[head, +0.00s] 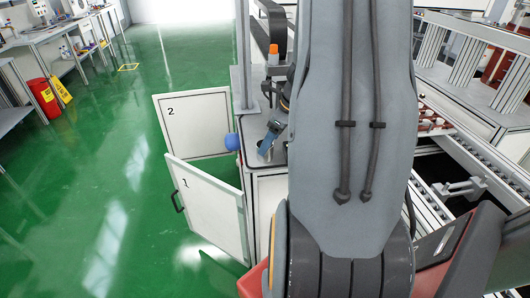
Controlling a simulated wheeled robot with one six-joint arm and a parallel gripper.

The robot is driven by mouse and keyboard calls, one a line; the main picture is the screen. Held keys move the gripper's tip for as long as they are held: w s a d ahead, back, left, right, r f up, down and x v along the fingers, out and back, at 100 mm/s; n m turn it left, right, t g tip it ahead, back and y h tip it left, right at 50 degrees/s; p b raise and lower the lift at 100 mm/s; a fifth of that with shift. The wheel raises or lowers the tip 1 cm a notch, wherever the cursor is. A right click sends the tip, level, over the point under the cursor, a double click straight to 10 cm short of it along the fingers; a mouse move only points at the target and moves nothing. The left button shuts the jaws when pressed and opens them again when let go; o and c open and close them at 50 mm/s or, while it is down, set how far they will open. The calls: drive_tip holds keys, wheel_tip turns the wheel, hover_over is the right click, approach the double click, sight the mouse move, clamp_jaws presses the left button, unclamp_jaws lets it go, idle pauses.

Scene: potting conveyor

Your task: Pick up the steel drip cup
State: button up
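My grey arm link fills the middle of the head view and hides much of the worktop (279,157). Just left of the link, a blue finger-like piece (269,137) slants down to the worktop beside dark parts; it looks like part of my gripper, but the rest is hidden. A small pale rounded shape (264,154) shows at its lower end. I cannot tell whether this is the steel drip cup, or whether anything is held. No other steel cup can be made out.
Two white cabinet doors, marked 1 (205,205) and 2 (194,124), stand open on the left. A blue ball (232,141) is by the worktop edge. An orange-capped bottle (273,54) stands behind. A conveyor (455,147) runs on the right.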

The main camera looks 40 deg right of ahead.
sight(268, 158)
drive_tip(key=shift+x, duration=2.3)
drive_tip(key=shift+w, duration=0.15)
drive_tip(key=shift+c, duration=0.2)
drive_tip(key=c, duration=1.1)
